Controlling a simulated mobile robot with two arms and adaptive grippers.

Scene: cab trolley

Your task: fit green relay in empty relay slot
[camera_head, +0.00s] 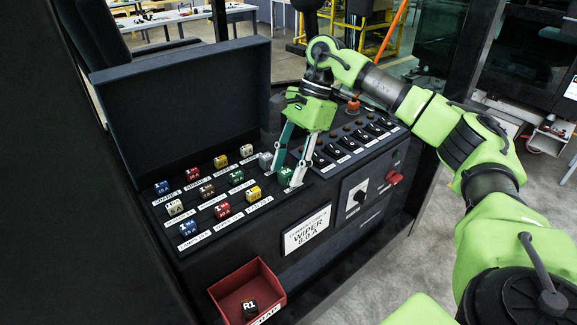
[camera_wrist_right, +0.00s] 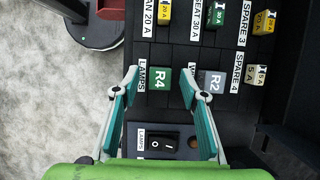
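The green relay (camera_wrist_right: 160,79), marked R4, stands in the panel's relay row beside a LAMPS label in the wrist view. In the head view the green relay (camera_head: 286,177) shows between my right gripper's fingers. My right gripper (camera_head: 289,168) is open. In the wrist view its fingertips (camera_wrist_right: 159,77) are on either side of the relay, with visible gaps. A grey relay (camera_wrist_right: 211,83), marked R2, sits just right of the right fingertip; it also shows in the head view (camera_head: 265,161). I see no empty relay slot. My left gripper is not in view.
Several coloured fuses (camera_head: 222,209) fill the panel to the left. A switch panel (camera_head: 345,143) stands close on the right, and a raised lid (camera_head: 190,95) behind. A red tray (camera_head: 248,275) below holds a black relay (camera_head: 249,308), marked R1. A sign (camera_head: 307,229) reads WIPER.

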